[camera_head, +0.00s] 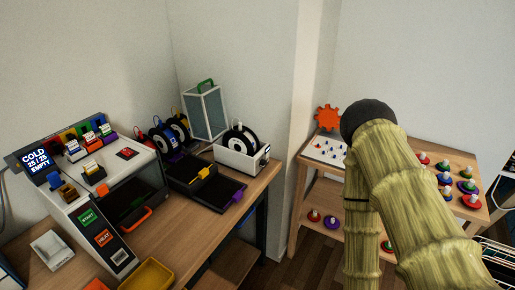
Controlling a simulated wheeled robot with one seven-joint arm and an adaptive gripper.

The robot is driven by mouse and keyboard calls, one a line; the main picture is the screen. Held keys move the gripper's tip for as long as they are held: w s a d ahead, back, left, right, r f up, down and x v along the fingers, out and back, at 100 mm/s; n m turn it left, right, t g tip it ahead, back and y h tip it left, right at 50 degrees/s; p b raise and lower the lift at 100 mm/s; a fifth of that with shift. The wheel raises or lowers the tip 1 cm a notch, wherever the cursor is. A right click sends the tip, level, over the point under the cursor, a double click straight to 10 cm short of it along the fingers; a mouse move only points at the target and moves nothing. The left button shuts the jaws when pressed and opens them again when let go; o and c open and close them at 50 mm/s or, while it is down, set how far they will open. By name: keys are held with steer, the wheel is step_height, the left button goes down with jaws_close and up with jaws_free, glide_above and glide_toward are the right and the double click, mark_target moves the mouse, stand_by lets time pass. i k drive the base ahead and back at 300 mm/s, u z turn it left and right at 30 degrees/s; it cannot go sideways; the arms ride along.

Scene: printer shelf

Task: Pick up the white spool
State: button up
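A spool with a dark face and white rim and hub (239,141) stands upright in a white box-like holder (240,163) at the right end of the left table. Two more upright spools stand further left, one dark with a white-and-blue hub (157,142) and one with yellowish parts (179,128) partly behind it. No plain all-white spool is clearly visible, so I cannot tell which one is the white spool. My pale green, bamboo-like arm rises at the right of the picture. My gripper is not visible.
A printer-like machine (109,245) with buttons fills the left table's left part. Dark trays (187,170) and a yellow bin (148,275) are on the same table. A glass-sided case (205,113) stands behind. A wooden shelf (307,166) with coloured pieces is at right, partly hidden by my arm.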

mark_target(246, 142)
steer(key=z, duration=0.75)
steer(key=i, duration=0.8)
steer(key=u, duration=1.9)
